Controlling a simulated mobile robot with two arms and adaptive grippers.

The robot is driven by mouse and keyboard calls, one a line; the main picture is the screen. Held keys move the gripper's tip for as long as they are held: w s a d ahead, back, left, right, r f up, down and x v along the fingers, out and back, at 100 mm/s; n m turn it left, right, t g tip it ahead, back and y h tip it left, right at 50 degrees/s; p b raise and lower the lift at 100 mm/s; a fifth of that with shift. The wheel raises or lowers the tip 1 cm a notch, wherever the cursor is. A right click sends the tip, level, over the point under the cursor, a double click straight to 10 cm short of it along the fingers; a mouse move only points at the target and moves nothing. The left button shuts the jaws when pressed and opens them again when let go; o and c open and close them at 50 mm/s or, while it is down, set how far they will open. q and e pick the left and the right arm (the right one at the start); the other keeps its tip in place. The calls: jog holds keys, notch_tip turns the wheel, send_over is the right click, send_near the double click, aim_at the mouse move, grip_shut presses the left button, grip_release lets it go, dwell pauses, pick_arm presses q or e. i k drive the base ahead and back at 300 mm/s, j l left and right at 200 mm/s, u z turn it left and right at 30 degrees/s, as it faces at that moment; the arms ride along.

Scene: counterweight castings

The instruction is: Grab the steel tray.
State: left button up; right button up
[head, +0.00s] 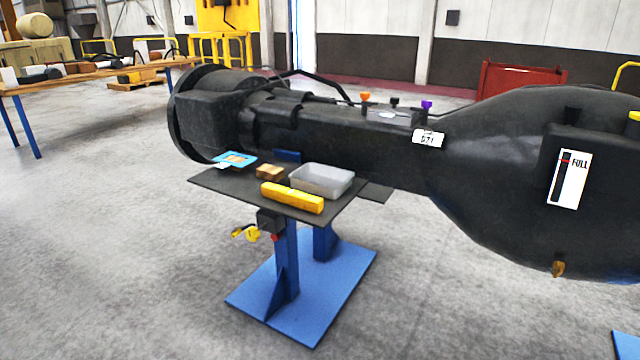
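The steel tray (322,181) is a shallow, light grey, open-topped box with rounded corners. It stands upright on the right part of a small dark tabletop (228,189) on a blue stand. Its inside looks empty, though the far side of the floor is hard to make out. A yellow bar (292,197) lies just in front of it, and a small brown block (270,172) lies to its left. Neither of my grippers shows in the head view.
A large black machine (345,133) runs close behind the small table and bulges out at right. A blue card (236,159) lies at the table's left. A blue base plate (305,285) spreads on the floor below. The grey floor in front is clear.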

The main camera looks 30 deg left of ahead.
aim_at(319, 179)
jog(key=u, duration=0.6)
jog(key=i+l+u, duration=0.2)
jog(key=u, duration=0.15)
jog(key=i+l+u, duration=0.7)
jog(key=k+j, duration=0.05)
jog(key=k, duration=0.05)
